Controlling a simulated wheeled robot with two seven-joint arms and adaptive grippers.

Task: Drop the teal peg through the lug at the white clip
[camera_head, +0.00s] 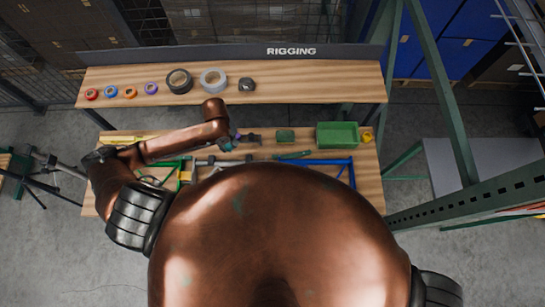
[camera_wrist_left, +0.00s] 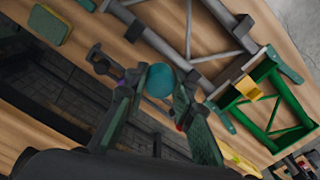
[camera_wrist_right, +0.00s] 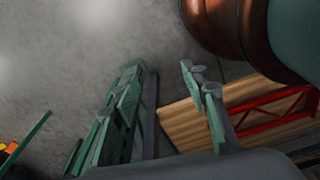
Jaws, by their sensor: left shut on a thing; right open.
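My left gripper (camera_head: 231,143) is over the lower wooden worktop and shut on the teal peg. In the left wrist view, the peg's rounded teal end (camera_wrist_left: 160,80) shows between the fingertips of my left gripper (camera_wrist_left: 156,100). The rest of the peg is hidden. A grey frame (camera_wrist_left: 216,42) and a green frame (camera_wrist_left: 290,100) with a yellow clip (camera_wrist_left: 254,90) lie beyond the gripper. I cannot make out the white clip or its lug. My right gripper (camera_wrist_right: 165,85) is open and empty in the right wrist view; it is hidden in the head view.
A blue frame (camera_head: 338,163) lies right of the grey one. The raised shelf (camera_head: 320,88) holds several tape rolls. A red frame (camera_wrist_right: 272,107) shows in the right wrist view.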

